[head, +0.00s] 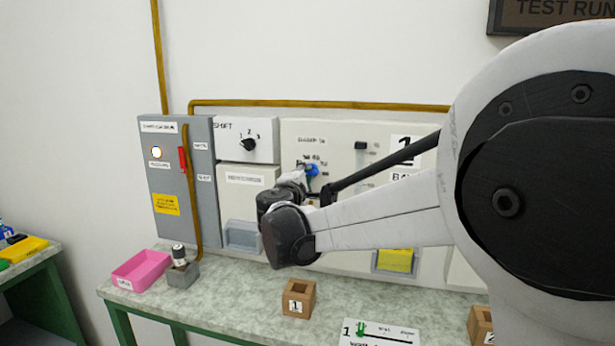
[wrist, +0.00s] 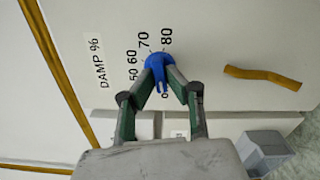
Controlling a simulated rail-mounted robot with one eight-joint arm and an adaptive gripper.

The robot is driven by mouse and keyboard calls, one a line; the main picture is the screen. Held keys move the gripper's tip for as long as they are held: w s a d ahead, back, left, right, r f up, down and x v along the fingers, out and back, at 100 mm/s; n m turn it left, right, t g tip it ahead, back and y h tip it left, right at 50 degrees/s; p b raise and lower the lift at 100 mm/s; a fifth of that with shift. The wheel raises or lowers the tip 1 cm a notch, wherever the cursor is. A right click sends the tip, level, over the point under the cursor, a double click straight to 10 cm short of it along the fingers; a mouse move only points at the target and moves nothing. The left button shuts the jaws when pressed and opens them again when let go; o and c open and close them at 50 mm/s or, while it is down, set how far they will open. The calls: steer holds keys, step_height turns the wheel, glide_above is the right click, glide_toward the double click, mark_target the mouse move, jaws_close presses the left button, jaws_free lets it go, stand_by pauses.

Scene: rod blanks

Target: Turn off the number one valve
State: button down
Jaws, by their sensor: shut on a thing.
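A round blue knob (wrist: 153,64) with a pointer sits on the white wall panel, beside a printed scale with 50, 60, 70 and 80 and the label "DAMP %" (wrist: 96,63). My gripper (wrist: 160,84) has its green-padded fingers closed on the blue knob, one on each side. In the head view the blue knob (head: 312,170) shows just beyond my gripper (head: 305,180), partly covered by it. The pointer is down between the fingers, so its exact reading is hard to tell. No part is clearly marked as a number one valve; a sign with a large "1" (head: 404,150) is on the panel.
A grey box with a red lever (head: 183,160) and a black selector knob (head: 248,144) are left of my gripper. A black slider (head: 360,146) is to the right. A pink tray (head: 142,270) and a wooden block marked 1 (head: 298,298) stand on the bench.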

steer(key=c, duration=1.8)
jaws_free()
steer(key=shift+o, duration=0.2)
steer(key=v, duration=1.2)
